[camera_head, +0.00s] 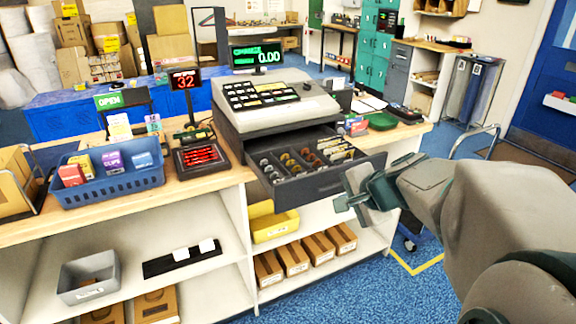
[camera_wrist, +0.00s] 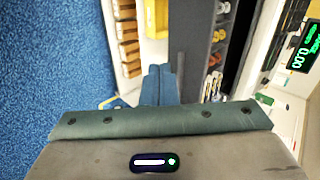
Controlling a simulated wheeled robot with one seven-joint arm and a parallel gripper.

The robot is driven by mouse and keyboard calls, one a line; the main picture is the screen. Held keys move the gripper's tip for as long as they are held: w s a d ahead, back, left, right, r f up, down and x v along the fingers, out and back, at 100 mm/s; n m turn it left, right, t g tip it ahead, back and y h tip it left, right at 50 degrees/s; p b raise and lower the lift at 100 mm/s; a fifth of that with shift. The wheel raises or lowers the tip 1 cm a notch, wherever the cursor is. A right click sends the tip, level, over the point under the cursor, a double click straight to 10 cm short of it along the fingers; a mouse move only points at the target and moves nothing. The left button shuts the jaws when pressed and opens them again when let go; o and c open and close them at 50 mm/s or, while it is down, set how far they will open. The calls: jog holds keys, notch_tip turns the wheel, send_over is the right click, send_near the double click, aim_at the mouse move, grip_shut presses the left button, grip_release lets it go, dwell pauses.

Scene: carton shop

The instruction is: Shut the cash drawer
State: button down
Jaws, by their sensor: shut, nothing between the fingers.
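The cash drawer (camera_head: 322,184) is pulled out from under the grey cash register (camera_head: 272,104) on the wooden counter. Coins and notes show in its compartments. Its dark front faces the lower right. My gripper (camera_head: 352,196) is just in front of the right part of the drawer front, with its fingers shut and empty. In the wrist view the shut fingers (camera_wrist: 160,84) point at the drawer front (camera_wrist: 194,50), and the drawer's compartments (camera_wrist: 218,58) show to the right. I cannot tell whether the fingers touch the front.
A blue basket (camera_head: 108,184) of small boxes and a red-lit display unit (camera_head: 201,157) stand left of the register. Below the drawer, an open shelf holds a yellow bin (camera_head: 274,226) and several cardboard boxes (camera_head: 318,248). Blue floor lies in front.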

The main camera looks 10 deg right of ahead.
jog(key=w+d+m, duration=0.1)
send_near(312, 195)
notch_tip(312, 195, down, 5)
jog(key=w, duration=0.2)
jog(key=shift+w+a+r+t, duration=0.2)
jog(key=shift+w+a+t, duration=0.1)
jog(key=shift+w+a, duration=0.5)
jog(key=shift+w+d, duration=0.1)
jog(key=shift+w, duration=0.1)
